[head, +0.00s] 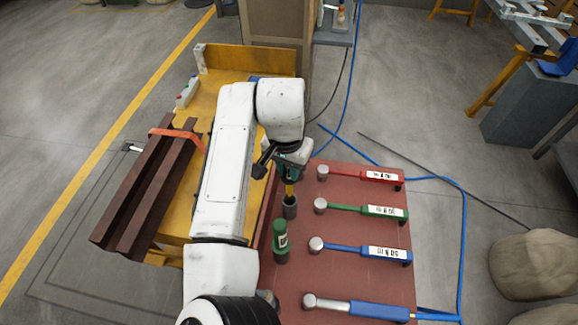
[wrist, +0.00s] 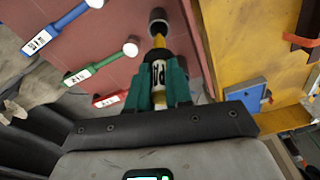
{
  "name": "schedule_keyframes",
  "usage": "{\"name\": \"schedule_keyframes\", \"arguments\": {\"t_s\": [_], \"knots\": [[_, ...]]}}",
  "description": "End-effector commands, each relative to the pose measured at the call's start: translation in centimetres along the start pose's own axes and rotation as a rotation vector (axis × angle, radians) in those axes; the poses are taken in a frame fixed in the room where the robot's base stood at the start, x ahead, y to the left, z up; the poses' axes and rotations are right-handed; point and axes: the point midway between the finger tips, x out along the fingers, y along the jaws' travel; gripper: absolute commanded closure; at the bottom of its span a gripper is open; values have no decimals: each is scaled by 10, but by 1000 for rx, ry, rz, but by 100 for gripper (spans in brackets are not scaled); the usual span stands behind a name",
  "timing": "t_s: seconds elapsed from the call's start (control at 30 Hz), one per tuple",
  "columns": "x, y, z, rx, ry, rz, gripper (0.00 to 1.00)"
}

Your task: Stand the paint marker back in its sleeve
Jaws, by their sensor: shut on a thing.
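My gripper (head: 289,172) is shut on a yellow paint marker (head: 289,190) with a white label. The wrist view shows the green fingers of my gripper (wrist: 161,80) on either side of the marker (wrist: 159,43), which points away from the wrist. A dark cylindrical sleeve (head: 290,208) stands on the red-brown board under the marker's lower end; it also shows in the wrist view (wrist: 158,17). The marker's end is at the sleeve's mouth and roughly lined up with it. I cannot tell whether it is inside the rim.
A green marker (head: 281,238) stands in another sleeve nearer me. Several hammer-shaped tools with red, green (head: 365,209) and blue handles lie on the board (head: 340,285) to the right. Dark steel beams (head: 150,195) under an orange strap lie on the yellow bench to the left.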

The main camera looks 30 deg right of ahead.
Motion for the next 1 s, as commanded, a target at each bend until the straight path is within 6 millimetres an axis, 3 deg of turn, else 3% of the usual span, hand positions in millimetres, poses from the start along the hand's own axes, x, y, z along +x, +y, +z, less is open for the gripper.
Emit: {"name": "schedule_keyframes", "arguments": {"t_s": [0.27, 1.0], "knots": [[1, 0, 0, -1, 0, 0, 100], [35, 0, 4, -1, 1, 1, 100]]}}
